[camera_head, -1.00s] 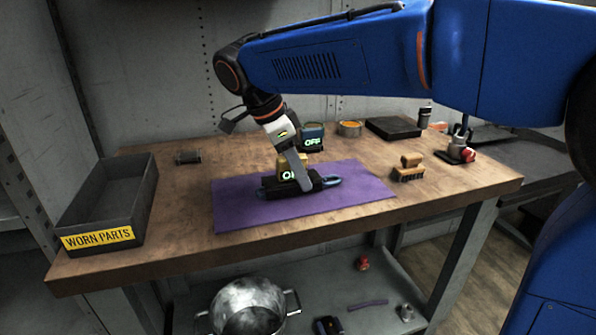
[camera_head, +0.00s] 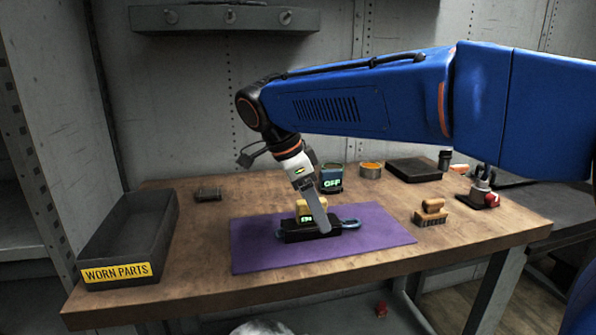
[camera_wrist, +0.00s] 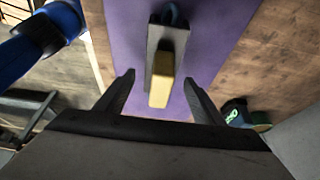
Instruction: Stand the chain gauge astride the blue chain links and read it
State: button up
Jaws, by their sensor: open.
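A yellow-topped gauge (camera_head: 303,207) with a lit green display stands on the purple mat, on a dark block. Its display is small and partly covered by my finger, so I cannot read it. Blue chain links (camera_head: 349,223) show at both ends of the dark block; a blue link (camera_wrist: 172,14) also shows in the wrist view. My gripper (camera_head: 318,222) is at the gauge from above. In the wrist view my gripper (camera_wrist: 158,79) is open, one finger on each side of the yellow gauge (camera_wrist: 160,85), with gaps visible. The gauge's underside is hidden.
A teal device (camera_head: 331,180) reading OFF stands behind the mat. The WORN PARTS bin (camera_head: 160,215) is at the left. The purple mat (camera_head: 258,257) has bare room in front.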

jog(key=v, duration=1.5)
jog(key=s+d+f+n+y, duration=0.15)
jog(key=d+f+n, duration=0.25)
jog(key=d, duration=0.6)
jog(key=s+d+f+n+y, duration=0.1)
jog(key=s+d+f+n, duration=0.3)
jog(key=d, duration=0.6)
jog(key=s+d+f+n+t, duration=0.1)
jog(key=s+d+f+n, duration=0.1)
jog(key=s+d+f, duration=0.2)
jog(key=s+d+f+n+t+y, duration=0.1)
jog(key=s+d+f, duration=0.4)
jog(key=f, duration=0.5)
jog(key=s+d+f+n+t+y, duration=0.1)
jog(key=s+d+f+n, duration=0.2)
jog(key=f, duration=0.4)
jog(key=shift+s+d+f+n+t, duration=0.3)
jog(key=shift+s+d+n, duration=0.1)
jog(key=shift+s+d, duration=0.3)
